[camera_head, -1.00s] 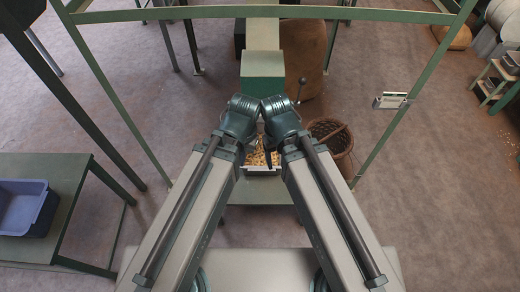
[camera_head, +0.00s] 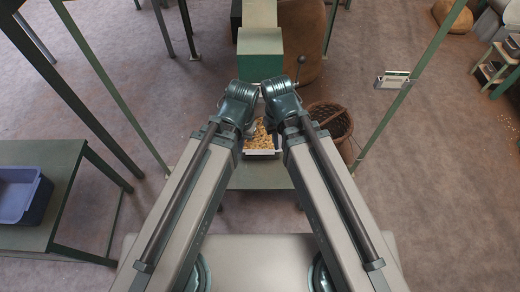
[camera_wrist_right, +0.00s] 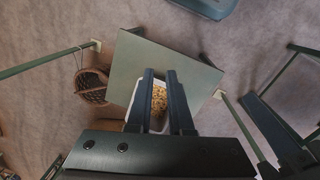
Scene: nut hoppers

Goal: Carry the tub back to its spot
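A pale tub (camera_head: 262,154) filled with nuts sits below the green hopper at the far side of a low green stand (camera_head: 258,178). It also shows in the right wrist view, with its nuts (camera_wrist_right: 159,101) visible between my fingers. My right gripper (camera_wrist_right: 161,72) points down over the tub with its two fingers apart and nothing visibly clamped. In the head view my right gripper (camera_head: 270,134) is at the tub's right, partly hidden by its wrist. My left gripper (camera_head: 250,130) is at the tub's left; its fingertips are mostly hidden.
The hopper (camera_head: 260,55) stands just beyond my wrists. A wicker basket (camera_head: 328,120) is on the floor at right. A blue-violet tub (camera_head: 22,195) sits on a green table (camera_head: 75,215) at left.

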